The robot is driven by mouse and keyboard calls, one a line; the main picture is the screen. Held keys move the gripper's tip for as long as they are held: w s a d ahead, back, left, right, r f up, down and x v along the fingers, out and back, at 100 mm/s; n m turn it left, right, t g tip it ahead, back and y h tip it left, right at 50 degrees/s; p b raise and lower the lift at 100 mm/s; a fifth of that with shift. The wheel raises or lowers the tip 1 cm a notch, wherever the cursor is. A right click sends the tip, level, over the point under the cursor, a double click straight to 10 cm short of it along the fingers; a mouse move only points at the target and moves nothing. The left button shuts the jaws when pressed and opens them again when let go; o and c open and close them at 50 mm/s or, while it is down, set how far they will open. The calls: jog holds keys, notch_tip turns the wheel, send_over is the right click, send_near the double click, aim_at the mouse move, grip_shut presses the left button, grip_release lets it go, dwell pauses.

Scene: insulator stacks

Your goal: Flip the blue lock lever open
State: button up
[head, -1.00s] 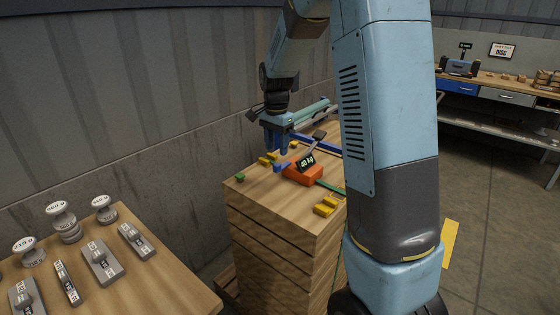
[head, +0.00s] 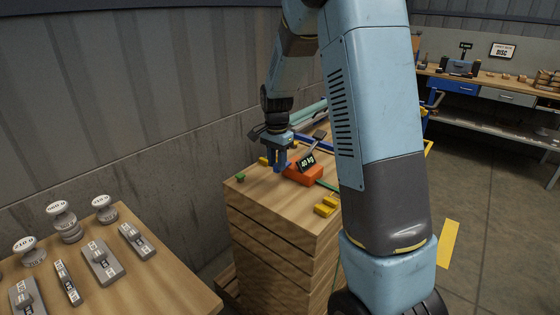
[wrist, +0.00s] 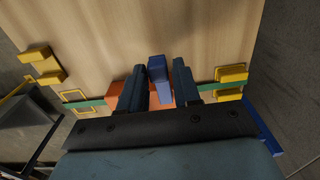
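The blue lock lever (wrist: 157,68) shows in the wrist view as a short upright bar on an orange block (wrist: 114,89). My gripper (wrist: 159,80) is open, with one dark finger on each side of the lever. A narrow gap shows on both sides, so I see no clear grip on it. In the head view my gripper (head: 281,162) is low at the left of the orange block (head: 304,175), and its fingers largely hide the lever there.
A 40 kg display (head: 306,161) stands by the orange block. A green strip (wrist: 90,104) crosses the wooden stack top (head: 277,194). Yellow blocks (head: 325,207) lie at the near right and a small green block (head: 241,178) at the left.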

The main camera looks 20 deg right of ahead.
grip_shut()
jog(key=shift+r, duration=0.1)
